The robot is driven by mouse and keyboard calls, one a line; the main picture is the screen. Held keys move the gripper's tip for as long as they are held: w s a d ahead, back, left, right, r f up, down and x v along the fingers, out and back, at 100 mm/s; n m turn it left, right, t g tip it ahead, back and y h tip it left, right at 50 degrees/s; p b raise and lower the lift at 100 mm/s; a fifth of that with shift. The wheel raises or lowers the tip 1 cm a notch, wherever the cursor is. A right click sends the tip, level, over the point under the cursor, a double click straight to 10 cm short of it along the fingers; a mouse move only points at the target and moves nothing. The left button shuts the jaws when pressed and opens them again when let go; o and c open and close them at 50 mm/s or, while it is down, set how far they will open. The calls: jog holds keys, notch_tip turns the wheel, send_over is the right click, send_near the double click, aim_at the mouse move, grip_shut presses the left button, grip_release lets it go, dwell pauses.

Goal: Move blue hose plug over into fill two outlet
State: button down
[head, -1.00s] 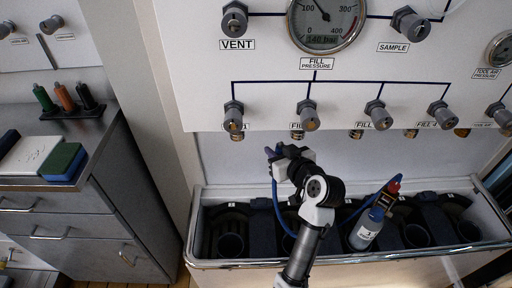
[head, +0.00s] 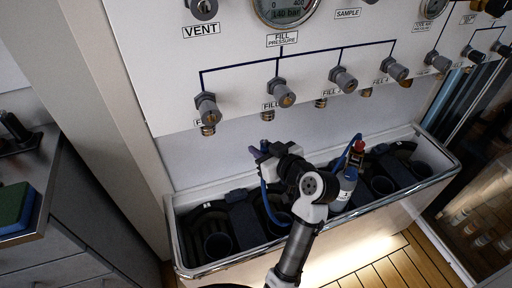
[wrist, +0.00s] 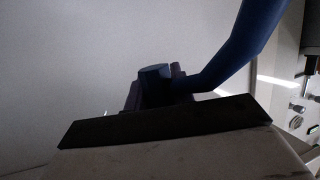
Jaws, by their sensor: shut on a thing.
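The blue hose plug (head: 255,152) is held at the tip of my gripper (head: 266,150), below the row of fill valves. In the dark wrist view, the plug (wrist: 152,88) shows beyond the jaw edge, with the blue hose (wrist: 238,48) bending up and right from it. My gripper is shut on the plug. The brass fill two outlet (head: 268,115) sits under the second valve from the left (head: 281,93), slightly above the plug and apart from it. Its label is only partly readable.
A grey trough (head: 176,234) with round holders runs below the panel. A bottle marked 1 (head: 345,190) with a red-topped fitting (head: 357,147) stands in it, to the right of my arm. Other brass outlets (head: 208,130) flank the second one. A cabinet is at left.

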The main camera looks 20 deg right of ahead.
dwell(0.3)
jog(key=shift+r+p, duration=2.3)
jog(key=shift+r, duration=0.6)
jog(key=shift+r+p, duration=1.25)
jog(key=shift+r, duration=0.3)
jog(key=c, duration=1.1)
grip_release()
jog(key=b+v, duration=0.2)
jog(key=v, duration=1.2)
